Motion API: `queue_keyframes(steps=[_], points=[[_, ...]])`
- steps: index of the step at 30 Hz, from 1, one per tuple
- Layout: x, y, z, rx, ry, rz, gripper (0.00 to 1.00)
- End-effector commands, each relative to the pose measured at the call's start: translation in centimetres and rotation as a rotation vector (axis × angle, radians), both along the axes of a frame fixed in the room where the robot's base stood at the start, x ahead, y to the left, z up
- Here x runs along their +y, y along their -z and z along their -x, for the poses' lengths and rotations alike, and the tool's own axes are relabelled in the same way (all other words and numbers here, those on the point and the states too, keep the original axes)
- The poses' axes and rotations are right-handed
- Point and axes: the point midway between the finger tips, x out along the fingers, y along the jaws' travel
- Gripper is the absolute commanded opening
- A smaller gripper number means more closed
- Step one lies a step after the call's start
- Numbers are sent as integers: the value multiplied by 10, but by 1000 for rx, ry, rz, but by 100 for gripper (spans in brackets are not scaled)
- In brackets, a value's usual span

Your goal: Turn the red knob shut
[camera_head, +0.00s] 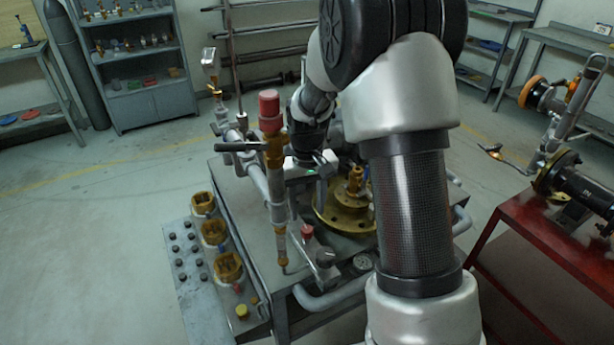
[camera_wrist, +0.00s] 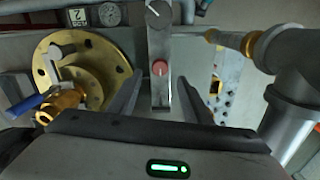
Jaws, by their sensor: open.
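A small red knob (camera_head: 307,232) sits on a grey metal block at the front of the workbench. It also shows in the wrist view (camera_wrist: 160,68), near the middle and framed between my fingers. A grey round knob with a white line (camera_wrist: 158,14) is on the same block, above it in that view. My gripper (camera_wrist: 161,82) is open and empty, with one finger on each side of the red knob in the picture. The knob appears beyond the fingertips; contact cannot be seen.
A tall pipe valve with a red cap (camera_head: 269,108) and black handle stands left of my gripper. A brass flange (camera_head: 335,218) with a blue-handled valve (camera_wrist: 28,104) lies beside the block. Large grey pipework (camera_wrist: 290,90) is close at right in the wrist view.

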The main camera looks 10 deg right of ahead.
Motion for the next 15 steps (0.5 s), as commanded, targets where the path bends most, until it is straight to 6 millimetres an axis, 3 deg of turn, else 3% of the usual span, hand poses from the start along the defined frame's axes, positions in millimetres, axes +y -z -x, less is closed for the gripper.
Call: queue_keyframes(steps=[1, 6, 15], points=[[0, -16, -1, -5, 0, 0, 45], [0, -56, -1, -4, 0, 0, 45], [0, -100, -1, -2, 1, 0, 45]])
